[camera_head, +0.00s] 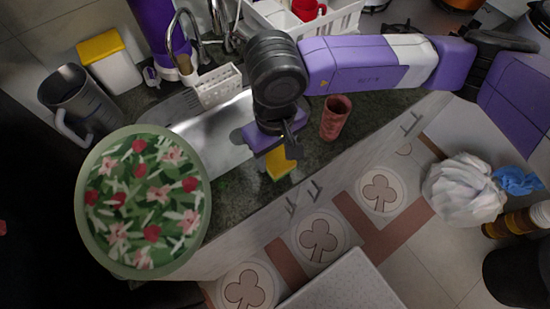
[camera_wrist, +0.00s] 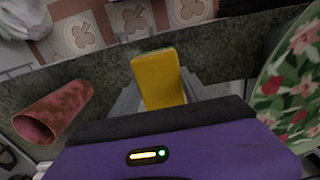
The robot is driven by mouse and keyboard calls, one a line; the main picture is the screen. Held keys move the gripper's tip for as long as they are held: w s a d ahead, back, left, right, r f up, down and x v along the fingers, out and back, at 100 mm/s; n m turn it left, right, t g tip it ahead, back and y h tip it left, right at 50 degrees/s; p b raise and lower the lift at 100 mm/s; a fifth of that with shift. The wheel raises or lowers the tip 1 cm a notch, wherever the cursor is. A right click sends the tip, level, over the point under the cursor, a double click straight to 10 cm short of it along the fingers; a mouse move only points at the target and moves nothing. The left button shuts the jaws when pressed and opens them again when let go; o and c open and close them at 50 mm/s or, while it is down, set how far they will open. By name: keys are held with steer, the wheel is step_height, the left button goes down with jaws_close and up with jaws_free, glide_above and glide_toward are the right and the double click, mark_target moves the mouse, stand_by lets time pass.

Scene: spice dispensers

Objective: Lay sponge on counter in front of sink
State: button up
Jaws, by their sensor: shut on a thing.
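The yellow sponge (camera_head: 279,163) is at my gripper (camera_head: 284,149), over the counter strip in front of the sink (camera_head: 215,135). In the wrist view the sponge (camera_wrist: 158,78) stands out between the fingers of my gripper (camera_wrist: 160,95), which is shut on it. Part of the sponge is hidden by my gripper in the head view. The dark green speckled counter (camera_head: 236,196) lies below it. I cannot tell whether the sponge touches the counter.
A reddish cup (camera_head: 335,117) stands just right of my gripper; it also shows in the wrist view (camera_wrist: 62,108). A large floral plate (camera_head: 145,203) is at the left. A white caddy (camera_head: 218,86) and faucet (camera_head: 183,40) stand behind the sink. The counter's front edge is close.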

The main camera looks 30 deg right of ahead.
mark_target(275, 164)
step_height(275, 164, down, 4)
steer(key=shift+f+p, duration=0.1)
steer(key=shift+p, duration=0.25)
steer(key=shift+f+b, duration=0.25)
steer(key=shift+b, duration=0.05)
steer(key=o, duration=1.3)
steer(key=shift+r, duration=0.15)
